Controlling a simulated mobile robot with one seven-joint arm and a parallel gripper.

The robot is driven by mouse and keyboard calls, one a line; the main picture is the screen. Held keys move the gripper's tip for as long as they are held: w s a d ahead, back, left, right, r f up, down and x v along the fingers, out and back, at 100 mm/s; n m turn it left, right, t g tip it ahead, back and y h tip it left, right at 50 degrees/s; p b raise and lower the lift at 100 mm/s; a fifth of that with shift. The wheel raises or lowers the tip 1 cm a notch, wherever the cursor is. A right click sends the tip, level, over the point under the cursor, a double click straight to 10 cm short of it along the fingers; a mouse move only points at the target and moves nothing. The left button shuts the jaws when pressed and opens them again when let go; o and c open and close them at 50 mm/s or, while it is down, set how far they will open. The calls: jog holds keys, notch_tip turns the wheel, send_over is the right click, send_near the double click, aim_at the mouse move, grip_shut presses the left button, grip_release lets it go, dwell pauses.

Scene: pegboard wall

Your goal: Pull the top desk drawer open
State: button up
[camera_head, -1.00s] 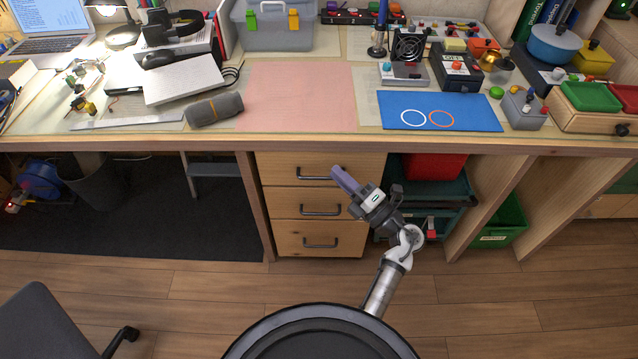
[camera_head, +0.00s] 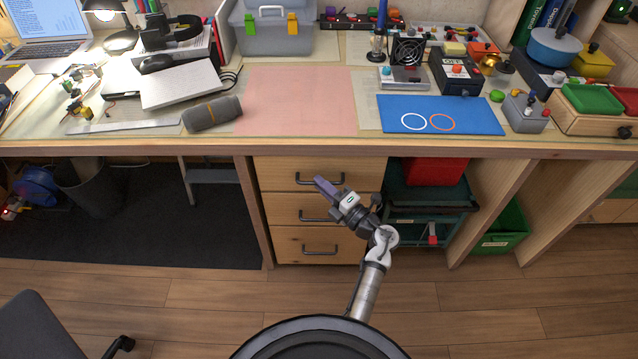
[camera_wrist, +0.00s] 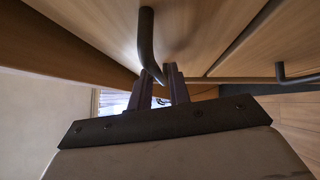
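The top drawer (camera_head: 275,172) of the wooden desk pedestal appears closed, flush with the drawers below. Its dark bar handle (camera_head: 335,184) is partly hidden by my gripper (camera_head: 318,182), whose purple-grey fingers reach the handle from the lower right. In the wrist view the dark curved handle (camera_wrist: 147,45) runs down to the fingertips of my gripper (camera_wrist: 160,80). A narrow gap shows between the two fingers, and the handle's lower end lies at this gap. The fingers look slightly open; I cannot tell whether they touch the bar.
The middle drawer (camera_head: 280,208) and bottom drawer (camera_head: 285,245) have similar handles. The desktop edge (camera_head: 420,148) overhangs above. A teal rack (camera_head: 425,195) with a red bin stands right of the pedestal. The wooden floor (camera_head: 220,300) in front is clear, with a dark chair (camera_head: 45,330) at far left.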

jog(key=shift+x, duration=0.85)
jog(key=shift+c, duration=0.5)
grip_shut()
jog(key=shift+s, duration=0.2)
